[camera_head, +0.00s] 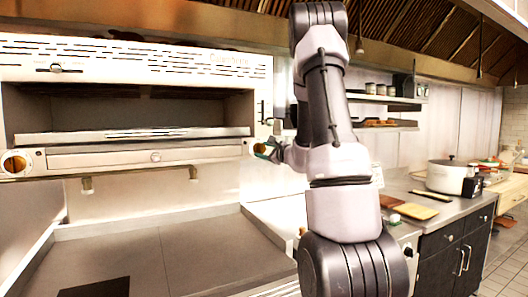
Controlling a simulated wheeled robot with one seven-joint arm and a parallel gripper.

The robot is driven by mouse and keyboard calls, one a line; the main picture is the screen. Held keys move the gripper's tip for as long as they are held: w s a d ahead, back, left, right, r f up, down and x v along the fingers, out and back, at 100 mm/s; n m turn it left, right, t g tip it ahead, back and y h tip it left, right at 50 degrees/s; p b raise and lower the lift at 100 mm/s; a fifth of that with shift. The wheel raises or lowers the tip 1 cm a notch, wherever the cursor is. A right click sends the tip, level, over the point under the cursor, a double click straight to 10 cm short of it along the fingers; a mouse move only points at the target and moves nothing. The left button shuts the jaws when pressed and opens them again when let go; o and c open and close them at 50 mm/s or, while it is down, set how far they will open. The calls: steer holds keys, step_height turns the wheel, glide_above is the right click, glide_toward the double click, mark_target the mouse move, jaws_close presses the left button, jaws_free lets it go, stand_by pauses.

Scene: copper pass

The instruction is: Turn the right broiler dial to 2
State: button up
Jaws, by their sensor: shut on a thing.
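The broiler (130,90) hangs at the upper left, a pale metal unit with an open, dark cavity. The right broiler dial (260,148) is at the right end of its lower front and is partly covered by my gripper. My gripper (264,150) is shut on this dial, coming in from the right. The dial's pointer and number marks cannot be read here. The left broiler dial (15,164) shows at the far left end, clear of the arm.
A grey cooking surface (150,250) lies below the broiler. A shelf (385,98) with jars is behind my arm. At the right, a counter holds a pale pot (447,178) and boards (412,210). Floor shows at the lower right.

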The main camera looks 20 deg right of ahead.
steer(key=m, duration=0.4)
steer(key=shift+f+m+t, duration=0.15)
steer(key=shift+m+t, duration=0.15)
steer(key=shift+m, duration=0.1)
steer(key=m, duration=0.5)
steer(key=shift+a+f+m, duration=0.1)
steer(key=shift+a+m, duration=0.05)
steer(key=shift+m, duration=0.25)
steer(key=m+t+h, duration=0.1)
steer(key=m, duration=0.5)
steer(key=shift+a, duration=0.15)
steer(key=m+h, duration=0.1)
steer(key=m, duration=0.3)
steer(key=shift+a+m, duration=0.1)
steer(key=shift+m, duration=0.5)
steer(key=o, duration=1.4)
